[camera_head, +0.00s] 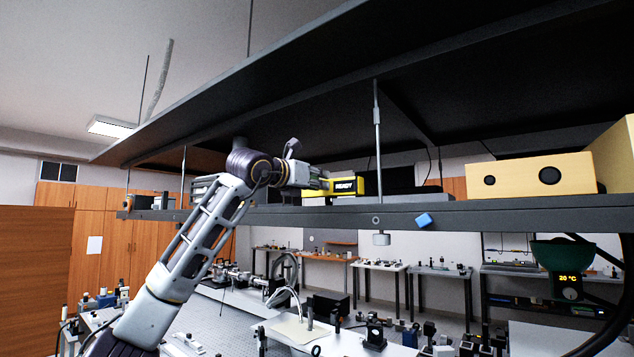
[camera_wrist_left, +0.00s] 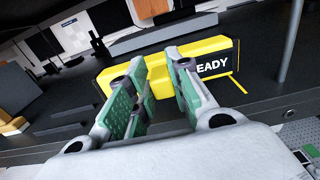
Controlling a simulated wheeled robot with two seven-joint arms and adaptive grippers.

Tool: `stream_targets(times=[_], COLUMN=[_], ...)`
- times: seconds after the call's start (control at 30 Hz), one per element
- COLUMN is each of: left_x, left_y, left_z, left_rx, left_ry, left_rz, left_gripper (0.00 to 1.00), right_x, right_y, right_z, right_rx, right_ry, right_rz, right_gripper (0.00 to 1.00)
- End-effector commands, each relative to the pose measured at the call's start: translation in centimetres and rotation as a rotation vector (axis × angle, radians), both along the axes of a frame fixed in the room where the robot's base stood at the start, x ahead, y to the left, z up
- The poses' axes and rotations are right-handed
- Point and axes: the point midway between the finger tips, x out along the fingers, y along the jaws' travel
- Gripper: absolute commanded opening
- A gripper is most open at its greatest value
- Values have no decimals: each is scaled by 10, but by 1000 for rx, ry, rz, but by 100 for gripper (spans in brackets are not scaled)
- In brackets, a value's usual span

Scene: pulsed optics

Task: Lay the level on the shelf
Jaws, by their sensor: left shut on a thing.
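The level is a yellow bar (camera_head: 345,186) with a black panel lettered READY, in the head view at the long dark shelf (camera_head: 520,213). My left gripper (camera_head: 318,184) reaches in from the left at shelf height. In the left wrist view the green-padded fingers (camera_wrist_left: 160,92) are shut on the level (camera_wrist_left: 158,82), and it spans across and beyond them. The level is over the shelf's front part; I cannot tell whether its underside touches the surface. My right gripper is not in view.
A yellow box with two dark holes (camera_head: 533,175) stands on the shelf to the right. A thin vertical rod (camera_head: 377,140) is close to the level. A dark overhead panel (camera_head: 300,90) hangs above. Several instruments crowd the bench below.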

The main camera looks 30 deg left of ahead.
Motion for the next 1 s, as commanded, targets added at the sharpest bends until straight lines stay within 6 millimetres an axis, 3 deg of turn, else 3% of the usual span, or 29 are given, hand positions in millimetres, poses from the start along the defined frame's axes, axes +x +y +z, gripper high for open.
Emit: stream_targets(times=[1.0], left_x=[-1], left_y=[0], left_z=[-19], left_rx=[0], left_ry=[-2], left_rz=[0], left_gripper=[0], right_x=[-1], right_y=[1], right_z=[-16], right_rx=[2], right_ry=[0], right_rz=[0], right_gripper=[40])
